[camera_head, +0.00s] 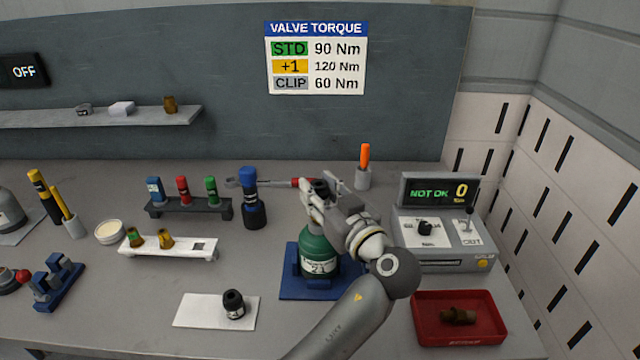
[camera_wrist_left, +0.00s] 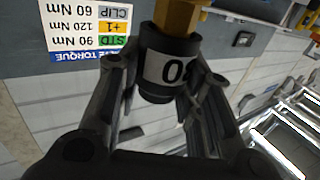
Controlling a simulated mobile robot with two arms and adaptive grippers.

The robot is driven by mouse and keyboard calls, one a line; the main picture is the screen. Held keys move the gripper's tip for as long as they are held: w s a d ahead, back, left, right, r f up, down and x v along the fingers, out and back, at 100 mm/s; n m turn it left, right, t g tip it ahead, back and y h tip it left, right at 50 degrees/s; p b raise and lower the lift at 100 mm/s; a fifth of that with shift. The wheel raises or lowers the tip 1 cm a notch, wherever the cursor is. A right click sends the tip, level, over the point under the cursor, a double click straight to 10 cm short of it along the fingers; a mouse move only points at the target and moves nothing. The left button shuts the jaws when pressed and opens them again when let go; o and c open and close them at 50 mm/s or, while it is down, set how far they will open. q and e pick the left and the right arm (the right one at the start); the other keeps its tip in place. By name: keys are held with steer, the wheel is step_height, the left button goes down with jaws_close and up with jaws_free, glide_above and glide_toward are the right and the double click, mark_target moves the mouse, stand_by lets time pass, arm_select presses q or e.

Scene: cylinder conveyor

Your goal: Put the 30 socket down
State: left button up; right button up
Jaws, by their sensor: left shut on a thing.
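My left gripper (camera_head: 322,196) is shut on a black socket (camera_head: 320,187) above the green cylinder (camera_head: 318,243) marked 21. The left wrist view, which is upside down, shows the socket (camera_wrist_left: 168,70) between the fingers, with a white label on which a 0 can be read. A brass hex part (camera_wrist_left: 181,16) meets the socket's lower end; I cannot tell how far it sits inside. The green cylinder stands upright in a blue base (camera_head: 290,285). A second black socket (camera_head: 233,304) stands on a white mat (camera_head: 196,311) at the front. My right gripper is not in view.
A tester (camera_head: 440,240) reading NOT OK and 0 stands to the right. A red tray (camera_head: 427,332) holds a brass part (camera_head: 458,315). Racks (camera_head: 190,206) and a blue-topped dark bottle-like object (camera_head: 250,195) stand to the left. Bare table lies left of the white mat.

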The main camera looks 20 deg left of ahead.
arm_select(q)
steer(key=shift+f, duration=0.8)
steer(key=shift+f+b, duration=0.25)
steer(key=shift+b, duration=0.25)
steer(key=o, duration=1.1)
steer(key=shift+r, duration=0.1)
